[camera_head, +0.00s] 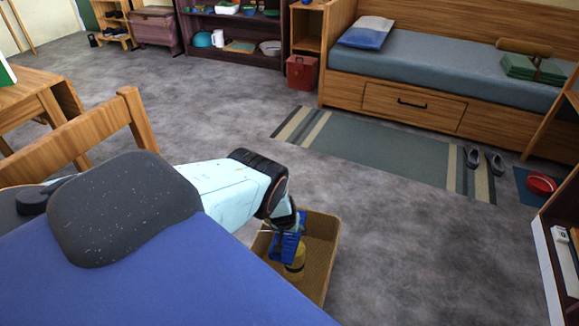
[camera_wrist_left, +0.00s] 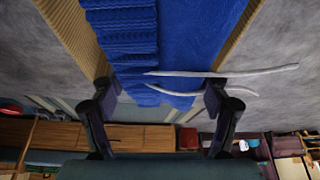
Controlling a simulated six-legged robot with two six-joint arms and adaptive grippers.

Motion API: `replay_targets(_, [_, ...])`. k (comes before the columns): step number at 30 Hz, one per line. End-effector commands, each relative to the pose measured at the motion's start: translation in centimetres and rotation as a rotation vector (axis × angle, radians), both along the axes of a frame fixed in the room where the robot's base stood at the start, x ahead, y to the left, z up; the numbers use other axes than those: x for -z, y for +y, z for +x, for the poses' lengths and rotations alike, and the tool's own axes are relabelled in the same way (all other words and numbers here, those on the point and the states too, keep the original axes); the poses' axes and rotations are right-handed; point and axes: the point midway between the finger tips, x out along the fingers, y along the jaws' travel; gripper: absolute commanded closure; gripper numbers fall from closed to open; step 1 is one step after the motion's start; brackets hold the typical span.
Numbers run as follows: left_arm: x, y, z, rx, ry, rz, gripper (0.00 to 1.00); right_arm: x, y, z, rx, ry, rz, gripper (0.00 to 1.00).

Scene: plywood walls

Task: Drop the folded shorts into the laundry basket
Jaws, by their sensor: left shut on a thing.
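The blue folded shorts (camera_head: 287,248) hang from my left gripper (camera_head: 285,226) over the tan laundry basket (camera_head: 325,240) in the head view. In the left wrist view the shorts (camera_wrist_left: 190,45) fill the space between the fingers of my left gripper (camera_wrist_left: 162,95), with a ribbed waistband and pale drawstrings showing. The gripper is shut on them. The basket's woven walls (camera_wrist_left: 75,30) show on both sides of the shorts. I cannot tell whether the shorts touch the basket floor. My right gripper is not in view.
A wooden chair (camera_head: 75,140) stands at the left. A striped rug (camera_head: 385,155), grey shoes (camera_head: 485,160) and a daybed (camera_head: 440,75) lie farther back. Grey floor is clear right of the basket.

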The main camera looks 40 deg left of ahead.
Motion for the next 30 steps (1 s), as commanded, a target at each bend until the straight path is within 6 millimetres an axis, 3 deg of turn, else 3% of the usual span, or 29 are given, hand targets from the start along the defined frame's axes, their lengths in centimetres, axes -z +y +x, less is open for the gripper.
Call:
replay_targets(1, [-1.4,0.0,0.0,-0.001,-0.001,0.000,0.61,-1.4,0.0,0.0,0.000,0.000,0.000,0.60])
replay_targets(3, [-2.3,0.0,0.0,-0.002,-0.001,0.000,0.61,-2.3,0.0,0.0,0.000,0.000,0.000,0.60])
replay_targets(10, [-4.2,0.0,0.0,-0.001,-0.001,0.000,0.61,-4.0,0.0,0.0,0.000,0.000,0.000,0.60])
replay_targets(23, [-4.2,0.0,0.0,-0.001,0.000,0.000,0.61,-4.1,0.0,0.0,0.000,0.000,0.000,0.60])
replay_targets(30, [-3.8,0.5,-0.1,-0.007,0.010,0.015,0.61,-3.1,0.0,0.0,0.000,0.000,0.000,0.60])
